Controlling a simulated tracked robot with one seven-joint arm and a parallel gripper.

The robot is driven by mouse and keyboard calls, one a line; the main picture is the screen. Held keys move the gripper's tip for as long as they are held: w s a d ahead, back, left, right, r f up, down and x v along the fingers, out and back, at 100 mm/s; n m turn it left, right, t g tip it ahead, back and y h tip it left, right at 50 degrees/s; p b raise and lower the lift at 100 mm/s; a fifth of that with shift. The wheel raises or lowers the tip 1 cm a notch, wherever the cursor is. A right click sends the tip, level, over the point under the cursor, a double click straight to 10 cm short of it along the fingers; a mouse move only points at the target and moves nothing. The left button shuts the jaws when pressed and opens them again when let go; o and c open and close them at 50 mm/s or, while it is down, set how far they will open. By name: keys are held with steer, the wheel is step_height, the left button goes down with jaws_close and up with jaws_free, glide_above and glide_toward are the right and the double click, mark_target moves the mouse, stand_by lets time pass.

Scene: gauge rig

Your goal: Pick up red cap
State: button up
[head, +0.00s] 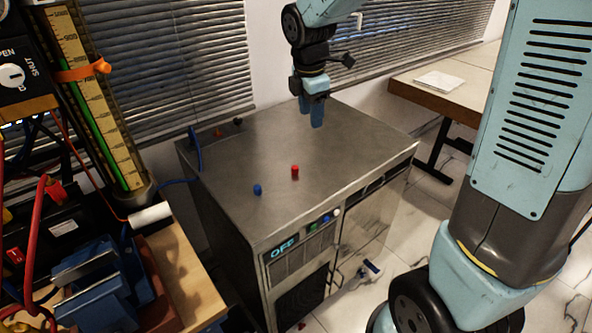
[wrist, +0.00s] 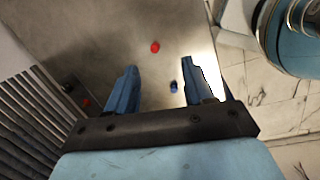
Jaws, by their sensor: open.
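A small red cap (head: 295,171) stands on the metal top of a cabinet in the head view. A small blue cap (head: 257,189) stands to its left and nearer the front. My gripper (head: 312,112) hangs above the cabinet's back right part, apart from both caps. In the wrist view my gripper (wrist: 155,85) is open, with nothing between its two blue fingers. The red cap (wrist: 155,47) shows there beyond the fingertips, roughly midway between them. A blue cap (wrist: 174,87) shows beside the right finger.
The cabinet top (head: 350,150) is mostly bare. Small dark and red fittings (head: 238,121) and a blue cable (head: 195,150) are at its back left. A gauge column (head: 95,90) and a cluttered bench (head: 185,270) stand at left. A wooden table (head: 470,85) is at right.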

steer(key=w+a+f+n, duration=0.3)
steer(key=a+f+n, duration=0.2)
glide_above(295, 167)
steer(key=shift+g, duration=0.4)
steer(key=f, duration=0.9)
steer(key=shift+a, duration=0.35)
steer(key=shift+d+f, duration=0.15)
steer(key=shift+f, duration=1.15)
steer(key=shift+d+f, duration=0.1)
steer(key=shift+f, duration=1.15)
jaws_close()
